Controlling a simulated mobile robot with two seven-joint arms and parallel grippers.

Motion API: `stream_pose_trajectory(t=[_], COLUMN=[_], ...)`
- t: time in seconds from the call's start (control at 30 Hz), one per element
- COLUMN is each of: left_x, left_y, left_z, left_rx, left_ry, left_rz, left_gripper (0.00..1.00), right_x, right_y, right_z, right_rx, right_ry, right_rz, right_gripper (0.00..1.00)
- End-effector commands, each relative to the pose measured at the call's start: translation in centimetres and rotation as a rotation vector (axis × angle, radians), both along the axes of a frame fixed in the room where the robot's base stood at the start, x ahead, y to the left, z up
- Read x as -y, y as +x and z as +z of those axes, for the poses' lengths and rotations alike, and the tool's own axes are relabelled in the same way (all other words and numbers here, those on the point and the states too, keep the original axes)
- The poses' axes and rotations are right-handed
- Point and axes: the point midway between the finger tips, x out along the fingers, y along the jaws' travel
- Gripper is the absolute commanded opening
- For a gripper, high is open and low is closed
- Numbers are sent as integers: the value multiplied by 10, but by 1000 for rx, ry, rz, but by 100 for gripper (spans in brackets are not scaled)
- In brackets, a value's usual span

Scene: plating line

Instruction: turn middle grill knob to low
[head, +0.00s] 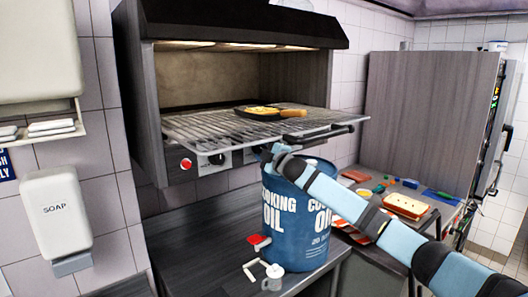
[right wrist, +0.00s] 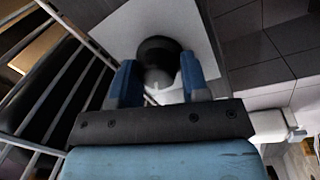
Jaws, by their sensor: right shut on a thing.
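The grill (head: 262,75) is a dark hooded unit with a wire rack pulled out over its front panel. On the panel, a dark knob (head: 217,158) shows to the right of a red light (head: 186,163). My right gripper (head: 270,153) is at the panel further right, under the rack's front edge. In the right wrist view, my right gripper (right wrist: 158,72) has its two blue fingers on either side of a round black knob (right wrist: 157,48) and is shut on it. The knob's setting cannot be read. My left gripper is not in view.
A pan (head: 263,111) with yellow food sits on the wire rack (head: 190,130), close above my right gripper. A blue cooking oil drum (head: 288,235) stands on the counter below my right arm. A soap dispenser (head: 57,210) hangs at left. Trays (head: 405,206) of food lie at right.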

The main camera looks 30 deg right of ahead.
Motion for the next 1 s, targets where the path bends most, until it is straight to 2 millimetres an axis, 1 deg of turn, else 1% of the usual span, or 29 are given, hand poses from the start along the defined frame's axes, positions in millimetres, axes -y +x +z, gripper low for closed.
stream_pose_trajectory(t=[0.03, 0.17, 0.2, 0.3, 0.63, 0.77, 0.87, 0.97, 1.0], left_x=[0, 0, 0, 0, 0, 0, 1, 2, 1], left_y=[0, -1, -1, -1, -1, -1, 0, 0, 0], left_z=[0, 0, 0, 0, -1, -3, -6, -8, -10], left_rx=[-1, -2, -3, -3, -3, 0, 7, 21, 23], left_ry=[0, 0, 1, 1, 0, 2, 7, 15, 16], left_rz=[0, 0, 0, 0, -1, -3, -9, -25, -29], left_gripper=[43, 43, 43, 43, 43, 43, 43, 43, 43], right_x=[4, 4, 4, 4, 2, 2, 2, 3, 3], right_y=[0, 0, 0, 0, 0, -5, -19, -39, -49], right_z=[11, 11, 11, 10, 4, 1, -2, -7, -8], right_rx=[14, 14, 14, 13, 6, 4, 5, 4, 4], right_ry=[1, 1, 1, 1, 1, 0, -1, -1, -2], right_rz=[-5, -5, -5, -5, -2, -1, -2, -2, -2], right_gripper=[18, 18, 44, 65, 65, 65, 65, 65, 65])
